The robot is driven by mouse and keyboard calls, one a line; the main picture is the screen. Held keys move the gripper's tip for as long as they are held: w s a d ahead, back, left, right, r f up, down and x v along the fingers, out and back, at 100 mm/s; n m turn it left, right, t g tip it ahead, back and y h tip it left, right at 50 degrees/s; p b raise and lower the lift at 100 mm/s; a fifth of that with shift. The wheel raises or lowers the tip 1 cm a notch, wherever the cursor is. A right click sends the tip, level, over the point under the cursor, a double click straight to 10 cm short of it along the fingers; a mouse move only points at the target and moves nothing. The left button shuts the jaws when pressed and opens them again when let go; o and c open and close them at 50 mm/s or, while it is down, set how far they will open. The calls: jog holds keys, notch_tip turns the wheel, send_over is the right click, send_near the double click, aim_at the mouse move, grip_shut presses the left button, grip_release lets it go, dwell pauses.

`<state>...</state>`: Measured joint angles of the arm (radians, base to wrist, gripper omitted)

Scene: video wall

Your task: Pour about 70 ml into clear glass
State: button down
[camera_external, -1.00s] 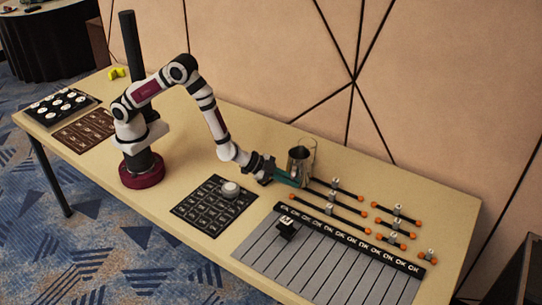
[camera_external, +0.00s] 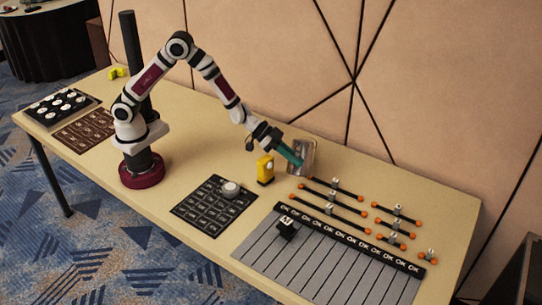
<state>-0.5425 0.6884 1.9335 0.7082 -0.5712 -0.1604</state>
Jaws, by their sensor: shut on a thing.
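My gripper (camera_external: 290,153) has teal fingers and is above the right part of the table, reaching toward the back wall. Its fingers are shut on a shiny grey, see-through-looking vessel (camera_external: 302,157), which appears slightly tilted and raised. I cannot clearly tell the vessel apart from a clear glass behind it, as their outlines overlap. Any liquid is too small to see.
A yellow block-like object (camera_external: 265,170) stands just left of the vessel. A dark grid mat (camera_external: 205,211) with a white round piece (camera_external: 230,189) lies in front. Orange-tipped rods (camera_external: 331,206) lie at right, near a grey striped panel (camera_external: 320,265).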

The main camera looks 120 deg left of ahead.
aim_at(298, 147)
jog(key=shift+s+a+r+n+h, duration=0.15)
jog(key=shift+a+r+h, duration=0.1)
jog(key=shift+a, duration=0.15)
jog(key=shift+s+a+r+n+h, duration=0.1)
jog(key=shift+a+r+n+h, duration=0.1)
jog(key=shift+a, duration=0.15)
jog(key=shift+s+a+r+n+t+h, duration=0.1)
jog(key=shift+a+r+n+t+h, duration=0.25)
jog(key=shift+a+r, duration=0.2)
jog(key=shift+s+a+r+n+t+h, duration=0.15)
jog(key=shift+a+r+n+h, duration=0.2)
jog(key=shift+r, duration=0.25)
jog(key=shift+s+a+r+n+t+h, duration=0.15)
jog(key=shift+a+r+n+h, duration=0.15)
jog(key=shift+r+h, duration=0.25)
jog(key=shift+s+a+r+n+t+h, duration=0.15)
jog(key=shift+a+r+n+h, duration=0.15)
jog(key=shift+r, duration=0.4)
jog(key=shift+r, duration=0.1)
jog(key=shift+s+a+r+n, duration=0.15)
jog(key=shift+a+r+n, duration=0.3)
jog(key=shift+a, duration=0.05)
jog(key=shift+a+r+t+h, duration=0.2)
jog(key=shift+r+t+h, duration=0.05)
jog(key=shift+t+h, duration=0.05)
